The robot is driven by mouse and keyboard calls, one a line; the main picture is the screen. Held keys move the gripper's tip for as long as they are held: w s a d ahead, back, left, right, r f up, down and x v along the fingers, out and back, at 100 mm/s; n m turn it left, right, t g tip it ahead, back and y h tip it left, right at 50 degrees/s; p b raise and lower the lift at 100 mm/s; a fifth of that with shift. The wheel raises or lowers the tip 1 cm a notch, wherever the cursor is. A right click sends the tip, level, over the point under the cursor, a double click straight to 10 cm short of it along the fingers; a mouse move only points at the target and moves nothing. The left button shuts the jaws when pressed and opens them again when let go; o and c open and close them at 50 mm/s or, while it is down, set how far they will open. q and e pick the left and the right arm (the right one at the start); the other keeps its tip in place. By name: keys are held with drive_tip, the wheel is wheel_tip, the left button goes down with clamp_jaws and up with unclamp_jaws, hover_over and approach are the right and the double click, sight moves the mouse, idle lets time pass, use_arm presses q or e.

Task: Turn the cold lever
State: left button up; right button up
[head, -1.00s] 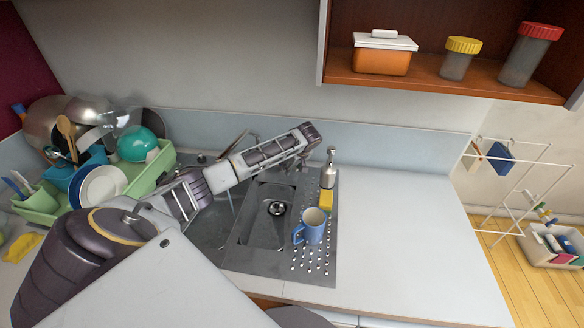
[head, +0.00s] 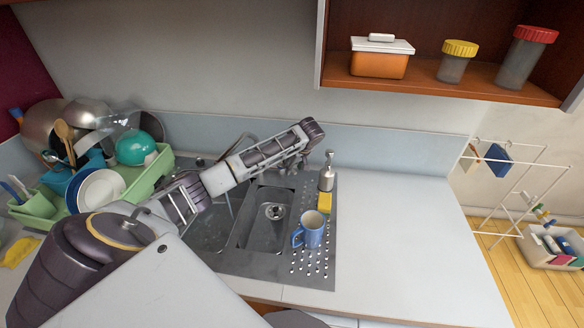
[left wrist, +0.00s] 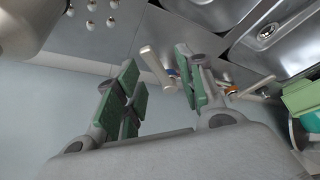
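My left arm reaches over the sink to the back wall, with its gripper (head: 294,158) near the tap's place. In the left wrist view the left gripper (left wrist: 155,64) is open, with green pads on both fingers. A pale lever (left wrist: 154,66) with a blue mark at its base, the cold one by its colour, shows between the fingers, closer to the right-hand finger. I cannot tell if they touch. A second lever (left wrist: 252,87) with an orange-red ring lies to the right, outside the fingers. In the head view my arm hides the levers. My right gripper is not in view.
The steel sink (head: 246,262) has a blue mug (head: 313,231), a yellow sponge (head: 325,202) and a soap dispenser (head: 327,177) at its right side. A full green dish rack (head: 152,177) stands left. The counter (head: 400,250) at right is clear.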

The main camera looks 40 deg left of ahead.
use_arm(q)
drive_tip(key=shift+v, duration=0.95)
